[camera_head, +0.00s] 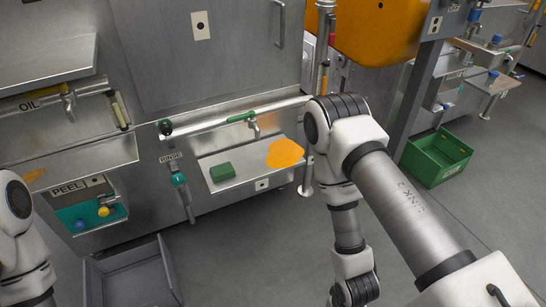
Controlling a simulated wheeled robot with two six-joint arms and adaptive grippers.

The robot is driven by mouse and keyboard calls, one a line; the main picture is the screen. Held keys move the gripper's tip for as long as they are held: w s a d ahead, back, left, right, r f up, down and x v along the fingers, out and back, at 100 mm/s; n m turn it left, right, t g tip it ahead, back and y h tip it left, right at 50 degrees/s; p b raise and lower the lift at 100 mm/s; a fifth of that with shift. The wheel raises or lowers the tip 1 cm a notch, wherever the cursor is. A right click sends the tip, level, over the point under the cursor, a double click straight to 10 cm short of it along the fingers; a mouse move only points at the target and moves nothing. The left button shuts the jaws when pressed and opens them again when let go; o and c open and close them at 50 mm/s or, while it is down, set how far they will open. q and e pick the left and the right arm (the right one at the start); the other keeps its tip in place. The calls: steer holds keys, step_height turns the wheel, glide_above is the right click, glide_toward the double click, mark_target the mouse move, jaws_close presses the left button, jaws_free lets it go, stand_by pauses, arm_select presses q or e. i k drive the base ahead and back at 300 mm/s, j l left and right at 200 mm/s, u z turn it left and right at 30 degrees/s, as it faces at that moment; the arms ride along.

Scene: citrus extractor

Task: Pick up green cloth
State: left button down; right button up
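A small dark green block-shaped item (221,172), which looks like the folded green cloth, lies on the left part of a metal shelf (243,184) below a pipe with a tap. Part of my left arm shows at the left edge, well away from the cloth, and its gripper is out of view. My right arm reaches in from the lower right, and its wrist bends down to the bottom edge. Its gripper is also out of view. Nothing touches the cloth.
An orange flat patch (285,153) lies right of the cloth. A tap (254,128) hangs over the shelf. A grey bin (133,277) stands on the floor, lower left. A green crate (437,158) stands at right. A peel compartment (91,214) is at left.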

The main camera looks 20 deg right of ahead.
mark_target(222, 172)
steer(key=i+l+z, duration=0.3)
steer(key=i+l, duration=1.1)
